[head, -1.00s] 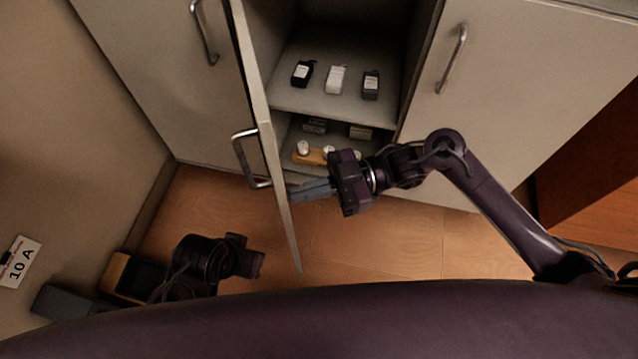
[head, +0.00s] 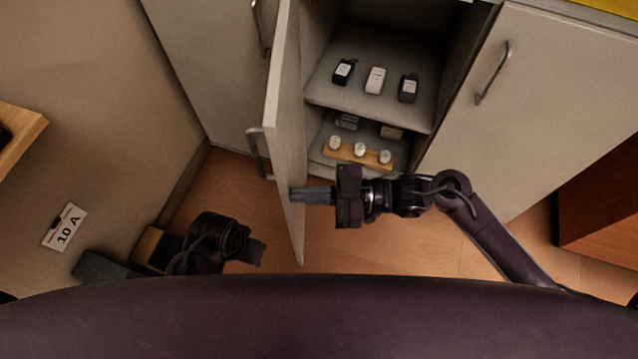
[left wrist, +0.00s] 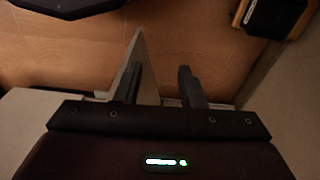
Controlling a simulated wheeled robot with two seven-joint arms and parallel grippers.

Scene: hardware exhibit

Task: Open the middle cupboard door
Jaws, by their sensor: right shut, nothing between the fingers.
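The middle cupboard door (head: 287,110) stands open, swung out to the left and seen nearly edge-on in the head view. Its metal handle (head: 257,153) is on its left, outer face. My right gripper (head: 296,195) is shut and empty, its fingertips at the door's inner face near the free edge; they appear to touch it. My left gripper (head: 258,252) is low at the left, left of the door and apart from its handle. In the left wrist view its fingers (left wrist: 158,85) are apart, with a pale panel behind the left finger.
Closed doors flank the opening, with a right handle (head: 493,72). A wall with a "10 A" sign (head: 65,226) is close at left.

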